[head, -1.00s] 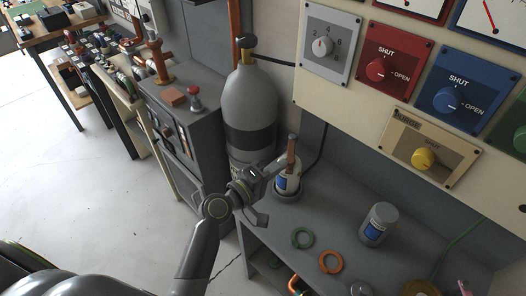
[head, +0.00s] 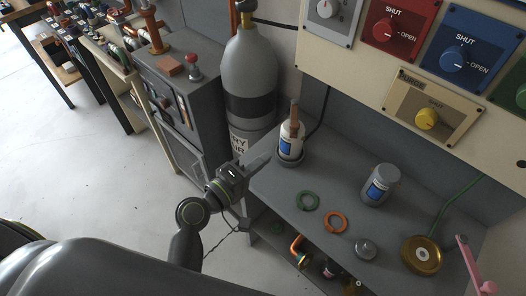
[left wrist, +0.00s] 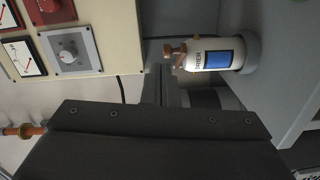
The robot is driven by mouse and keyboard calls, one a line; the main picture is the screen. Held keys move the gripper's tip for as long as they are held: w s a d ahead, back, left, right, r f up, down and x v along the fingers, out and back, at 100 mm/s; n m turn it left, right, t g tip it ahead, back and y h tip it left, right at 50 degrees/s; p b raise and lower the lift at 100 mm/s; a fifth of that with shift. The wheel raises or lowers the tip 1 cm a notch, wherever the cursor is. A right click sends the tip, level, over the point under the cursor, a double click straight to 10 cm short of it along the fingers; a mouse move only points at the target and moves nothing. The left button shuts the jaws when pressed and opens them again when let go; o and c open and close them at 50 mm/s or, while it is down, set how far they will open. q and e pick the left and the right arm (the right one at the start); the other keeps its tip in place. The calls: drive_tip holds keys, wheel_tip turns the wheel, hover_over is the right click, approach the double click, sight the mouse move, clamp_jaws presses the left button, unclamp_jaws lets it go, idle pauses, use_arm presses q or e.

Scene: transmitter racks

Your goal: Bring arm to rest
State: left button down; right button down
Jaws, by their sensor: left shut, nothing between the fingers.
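My left gripper (head: 258,164) is shut and empty in the head view, by the left front corner of the grey bench (head: 330,185). In the left wrist view its fingers (left wrist: 166,82) show as a dark shape below the bottle. A white bottle (head: 290,143) with a blue label and brown top stands upright in a round grey holder on the bench, beyond the gripper and apart from it. The bottle also shows sideways in the left wrist view (left wrist: 215,56). My right gripper is in neither view.
A grey gas cylinder (head: 250,75) stands behind the gripper. A grey jar (head: 381,184), a green ring (head: 308,200) and an orange ring (head: 335,221) lie on the bench. A control panel (head: 370,75) hangs above. Open floor (head: 70,170) is at left.

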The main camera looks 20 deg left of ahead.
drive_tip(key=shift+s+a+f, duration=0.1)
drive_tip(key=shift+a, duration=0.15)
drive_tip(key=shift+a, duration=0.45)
